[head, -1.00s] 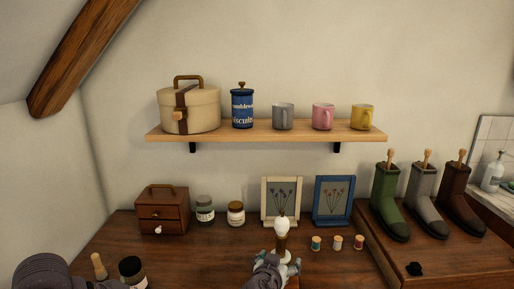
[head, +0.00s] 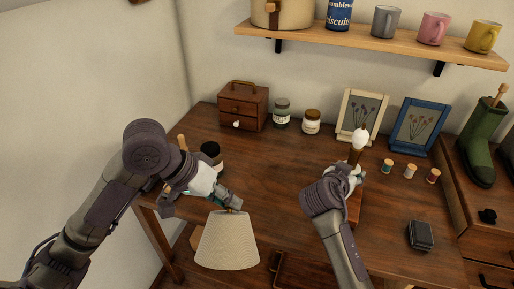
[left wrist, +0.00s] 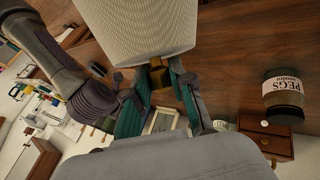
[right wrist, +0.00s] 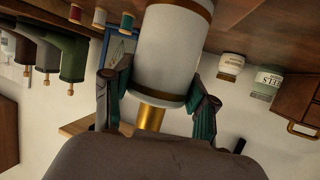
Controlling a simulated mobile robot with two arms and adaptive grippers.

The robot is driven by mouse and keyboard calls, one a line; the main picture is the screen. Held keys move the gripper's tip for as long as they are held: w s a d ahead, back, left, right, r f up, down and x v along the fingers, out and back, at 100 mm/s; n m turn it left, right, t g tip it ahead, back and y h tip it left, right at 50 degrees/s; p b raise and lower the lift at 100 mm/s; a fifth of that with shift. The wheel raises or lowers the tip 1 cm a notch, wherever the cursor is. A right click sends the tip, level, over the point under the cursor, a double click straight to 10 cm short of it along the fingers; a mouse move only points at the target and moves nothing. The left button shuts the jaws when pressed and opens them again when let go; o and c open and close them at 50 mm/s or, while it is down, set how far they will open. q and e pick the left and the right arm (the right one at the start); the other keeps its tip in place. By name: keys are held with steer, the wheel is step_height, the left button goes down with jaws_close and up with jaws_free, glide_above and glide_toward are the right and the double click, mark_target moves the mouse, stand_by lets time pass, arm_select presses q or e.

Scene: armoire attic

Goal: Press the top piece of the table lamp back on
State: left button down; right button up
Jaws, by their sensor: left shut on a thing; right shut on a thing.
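The cream lampshade (head: 228,242) hangs low in front of the table's front edge. My left gripper (head: 232,204) is shut on its small brass top piece, which shows between the fingers in the left wrist view (left wrist: 157,76). The lamp base with its white bulb (head: 360,138) stands upright on the table, right of and farther back than the shade. My right gripper (head: 350,175) is shut around the white body with brown bands, seen in the right wrist view (right wrist: 172,50) with a brass neck (right wrist: 150,118). Shade and base are well apart. The base's foot is hidden in the head view.
A dark-lidded jar (head: 212,155) stands close to my left gripper. Picture frames (head: 417,128) and thread spools (head: 410,171) lie behind and right of the lamp. A dark small box (head: 421,235) sits at right. The table (head: 290,175) is clear between the arms.

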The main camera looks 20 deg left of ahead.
arm_select(q)
steer(key=w+d+r+m+t, duration=0.2)
steer(key=w+d+r, duration=0.3)
steer(key=w+r, duration=0.3)
steer(key=w+d+r+m+t, duration=0.15)
steer(key=w+d+r, duration=0.35)
steer(key=w, duration=0.5)
steer(key=w+d+r+m+t+h, duration=0.1)
steer(key=w+d+r, duration=0.1)
steer(key=d+r, duration=0.4)
steer(key=w+d+r+m+t+h, duration=0.1)
steer(key=w+d+r+m, duration=0.1)
steer(key=d+r, duration=0.5)
steer(key=shift+w+d+h, duration=0.4)
steer(key=shift+w+d, duration=0.1)
steer(key=shift+d, duration=0.25)
steer(key=shift+m, duration=0.25)
steer(key=shift+f, duration=2.25)
